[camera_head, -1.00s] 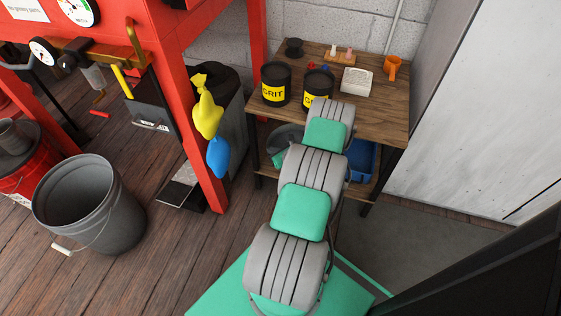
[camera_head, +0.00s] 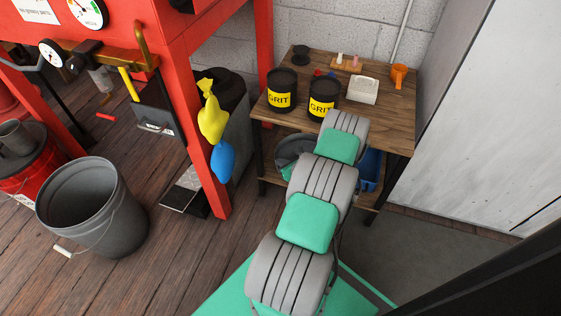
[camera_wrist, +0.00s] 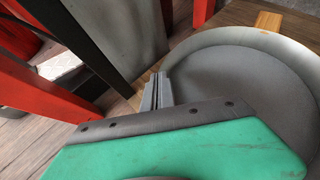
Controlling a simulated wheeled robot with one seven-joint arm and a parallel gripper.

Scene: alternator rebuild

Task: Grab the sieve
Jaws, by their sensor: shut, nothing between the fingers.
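The sieve is most likely the large round grey pan with a pale rim (camera_wrist: 245,75) that fills the right of the wrist view. In the head view, part of a round grey thing (camera_head: 292,147) shows on the lower shelf under the wooden table, partly behind my arm; it appears to be the same one. My gripper (camera_wrist: 156,92) shows in the wrist view with its fingers together and empty. The fingertips are just left of the pan's rim; I cannot tell whether they touch it. In the head view my arm hides the gripper.
The wooden table (camera_head: 388,120) holds two black GRIT cans (camera_head: 281,92), a white box (camera_head: 362,90) and an orange cup (camera_head: 398,75). A blue bin (camera_head: 371,168) is on its lower shelf. A red frame (camera_head: 205,150) and a grey bucket (camera_head: 93,207) stand left.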

